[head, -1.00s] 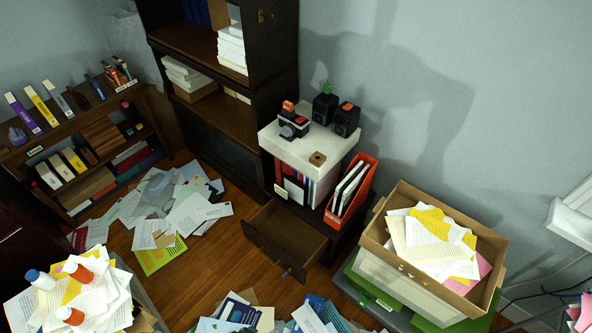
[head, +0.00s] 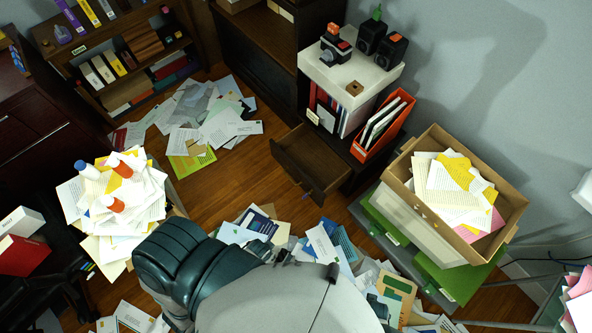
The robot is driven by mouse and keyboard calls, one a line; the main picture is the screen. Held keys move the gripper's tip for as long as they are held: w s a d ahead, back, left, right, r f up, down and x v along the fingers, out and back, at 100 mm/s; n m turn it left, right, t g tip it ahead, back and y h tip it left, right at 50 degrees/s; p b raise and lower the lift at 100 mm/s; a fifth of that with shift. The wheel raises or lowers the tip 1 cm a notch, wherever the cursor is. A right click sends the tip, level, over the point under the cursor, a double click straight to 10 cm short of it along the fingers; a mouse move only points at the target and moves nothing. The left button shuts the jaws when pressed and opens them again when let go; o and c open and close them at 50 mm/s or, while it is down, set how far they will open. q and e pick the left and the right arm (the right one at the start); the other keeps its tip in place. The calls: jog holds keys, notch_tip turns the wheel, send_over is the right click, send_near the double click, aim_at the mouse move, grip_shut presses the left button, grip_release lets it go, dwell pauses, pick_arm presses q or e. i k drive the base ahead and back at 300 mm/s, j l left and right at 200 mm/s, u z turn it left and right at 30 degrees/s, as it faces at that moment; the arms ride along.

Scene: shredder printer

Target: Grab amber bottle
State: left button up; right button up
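No bottle is clearly amber. Three small bottles with white and coloured parts stand on a tall, untidy paper stack (head: 146,211) at the left. One bottle shows blue (head: 87,170). A second bottle shows orange-red (head: 122,168) just right of it. A third bottle with orange-red (head: 113,203) is nearer the front of the stack. They are too small to read. Large dark teal and grey parts of my own body cover the lower middle, right of the stack. Neither gripper can be made out.
Loose papers (head: 215,115) lie on the wooden floor. An open drawer (head: 312,163) juts out in the middle. A cardboard box (head: 510,210) of papers stands at the right. A red and white box (head: 22,255) is at the lower left.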

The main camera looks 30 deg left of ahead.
aim_at(115, 205)
jog(key=i+j+u, duration=0.1)
jog(key=j+u, duration=0.15)
jog(key=u, duration=0.15)
jog(key=i+j+u, duration=0.1)
jog(key=u, duration=0.35)
jog(key=i+j+u, duration=0.15)
jog(key=j+u, duration=0.25)
jog(key=l, duration=0.1)
